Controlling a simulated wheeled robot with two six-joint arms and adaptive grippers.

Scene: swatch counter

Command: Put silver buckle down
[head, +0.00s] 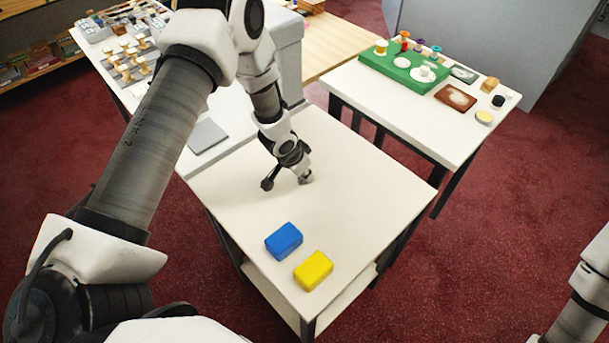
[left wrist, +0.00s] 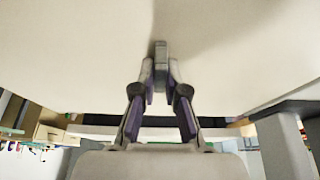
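My left gripper (head: 305,178) reaches down to the white table top (head: 350,200), its fingertips low over it. In the left wrist view, the two fingers of the left gripper (left wrist: 160,73) close in on a small grey block-like piece, the silver buckle (left wrist: 160,52), which stands out beyond the tips. In the head view the buckle is hard to tell from the grey fingertips. Whether it touches the table is not clear. My right gripper is out of view; only part of that arm shows at the right edge.
A blue block (head: 284,241) and a yellow block (head: 313,270) lie at the table's near edge. A grey flat square (head: 207,136) lies to the left. A side table at right holds a green tray (head: 377,64) and small items. The table's middle right is clear.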

